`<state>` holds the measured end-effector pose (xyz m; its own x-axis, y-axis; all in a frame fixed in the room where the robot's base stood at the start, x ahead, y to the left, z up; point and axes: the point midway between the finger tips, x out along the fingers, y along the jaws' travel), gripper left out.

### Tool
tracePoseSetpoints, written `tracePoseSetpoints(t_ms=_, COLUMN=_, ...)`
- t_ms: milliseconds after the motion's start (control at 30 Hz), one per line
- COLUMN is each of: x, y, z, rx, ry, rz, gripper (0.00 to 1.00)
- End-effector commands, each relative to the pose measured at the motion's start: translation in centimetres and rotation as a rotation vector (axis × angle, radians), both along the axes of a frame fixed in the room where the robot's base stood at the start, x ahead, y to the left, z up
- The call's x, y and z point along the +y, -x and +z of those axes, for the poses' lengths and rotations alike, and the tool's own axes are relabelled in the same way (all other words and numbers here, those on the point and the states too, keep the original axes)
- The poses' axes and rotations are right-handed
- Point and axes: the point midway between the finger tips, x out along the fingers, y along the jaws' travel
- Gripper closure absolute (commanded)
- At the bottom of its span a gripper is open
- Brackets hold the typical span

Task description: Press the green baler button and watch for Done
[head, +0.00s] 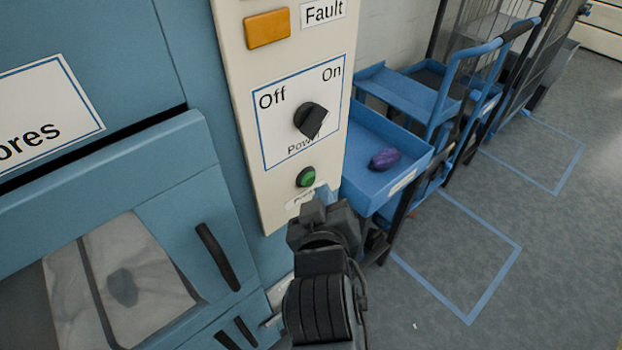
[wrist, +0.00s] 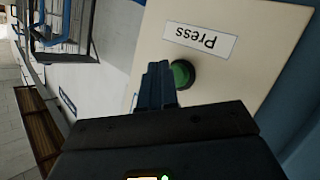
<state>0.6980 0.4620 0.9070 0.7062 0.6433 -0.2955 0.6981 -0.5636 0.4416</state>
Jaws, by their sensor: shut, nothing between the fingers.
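The green button (head: 306,177) sits low on the cream control panel (head: 240,120), under the power switch. In the wrist view the green button (wrist: 181,74) is partly covered by my fingers, beside a label reading "Press" (wrist: 200,40). My gripper (head: 318,200) is just below the button in the head view, its fingers together and empty. In the wrist view the fingertips (wrist: 158,70) are beside the button; I cannot tell if they touch it. No "Done" sign shows in either view.
The black power knob (head: 311,119) is between "Off" and "On" labels. An orange lamp (head: 267,28) is beside a "Fault" label (head: 324,11). A blue trolley (head: 385,195) holding a purple item (head: 385,159) stands close on the right. Floor farther right is clear.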

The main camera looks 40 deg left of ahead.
Motion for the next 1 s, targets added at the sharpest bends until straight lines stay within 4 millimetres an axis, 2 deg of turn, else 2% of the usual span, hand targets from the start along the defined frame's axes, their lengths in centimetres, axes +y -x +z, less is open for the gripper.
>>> tracePoseSetpoints(t_ms=333, x=0.8, y=-0.1, z=0.0, rx=0.001, ry=0.000, rz=-0.001, gripper=1.00)
tracePoseSetpoints(t_ms=1000, x=1.2, y=-0.1, z=0.0, rx=0.000, ry=0.000, rz=0.000, gripper=1.00)
